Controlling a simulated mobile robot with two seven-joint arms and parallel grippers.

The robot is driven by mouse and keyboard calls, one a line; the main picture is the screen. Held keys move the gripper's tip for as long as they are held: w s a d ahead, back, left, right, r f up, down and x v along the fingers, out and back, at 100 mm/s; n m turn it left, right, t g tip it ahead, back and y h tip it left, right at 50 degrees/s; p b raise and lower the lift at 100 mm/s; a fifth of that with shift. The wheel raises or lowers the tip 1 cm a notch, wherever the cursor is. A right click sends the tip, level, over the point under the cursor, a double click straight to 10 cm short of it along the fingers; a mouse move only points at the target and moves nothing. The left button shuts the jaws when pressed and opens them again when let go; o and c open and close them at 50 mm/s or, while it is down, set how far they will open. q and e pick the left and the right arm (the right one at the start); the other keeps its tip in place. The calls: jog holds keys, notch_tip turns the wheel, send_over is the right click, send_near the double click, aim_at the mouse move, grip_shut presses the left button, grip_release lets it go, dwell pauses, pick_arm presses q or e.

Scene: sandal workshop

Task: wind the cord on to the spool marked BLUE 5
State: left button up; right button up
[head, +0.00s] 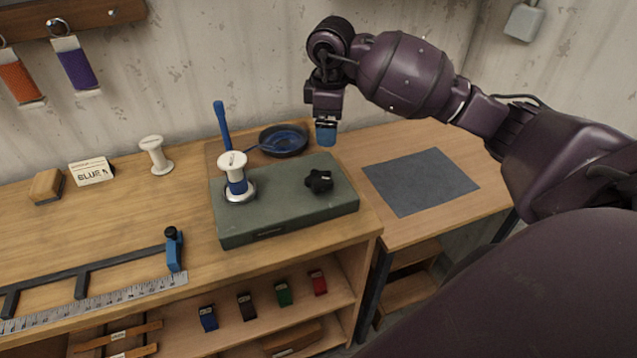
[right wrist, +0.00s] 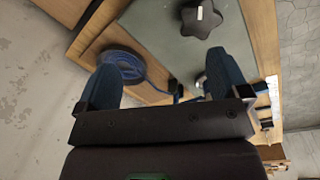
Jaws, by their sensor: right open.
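A white spool (head: 232,163) stands upright on the green winder base (head: 285,205), with some blue cord (head: 238,187) around its core; I cannot read a mark on it. A black star knob (head: 318,181) sits on the base's right part and also shows in the right wrist view (right wrist: 200,19). More blue cord lies coiled in a dark dish (head: 284,153) behind the base; the dish shows in the right wrist view too (right wrist: 122,66). A card (head: 91,171) reads "BLUE"; its number is unclear. My right gripper (head: 326,143) is open and empty above the base's back right. My left gripper is out of view.
A blue upright handle (head: 222,121) rises behind the spool. Another white spool (head: 155,156) and a wooden block (head: 46,187) stand to the left. A ruler with a stop (head: 174,250) lies in front. A grey mat (head: 420,181) lies clear at right.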

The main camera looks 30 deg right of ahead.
aim_at(321, 177)
jog(key=a+f+m+g+y+b, duration=0.1)
jog(key=f+m+b, duration=0.1)
jog(key=m, duration=0.5)
jog(key=s+a+f+m+y+b, duration=0.1)
jog(key=f+m+y+b, duration=0.1)
jog(key=f+m, duration=0.3)
jog(key=s+a+f+m+g+y+b, duration=0.1)
jog(key=f+m+b, duration=0.2)
jog(key=m, duration=0.7)
jog(key=shift+s+a+f+m+g+y, duration=0.2)
jog(key=shift+f+m+g+y, duration=0.1)
jog(key=shift+f+m, duration=0.1)
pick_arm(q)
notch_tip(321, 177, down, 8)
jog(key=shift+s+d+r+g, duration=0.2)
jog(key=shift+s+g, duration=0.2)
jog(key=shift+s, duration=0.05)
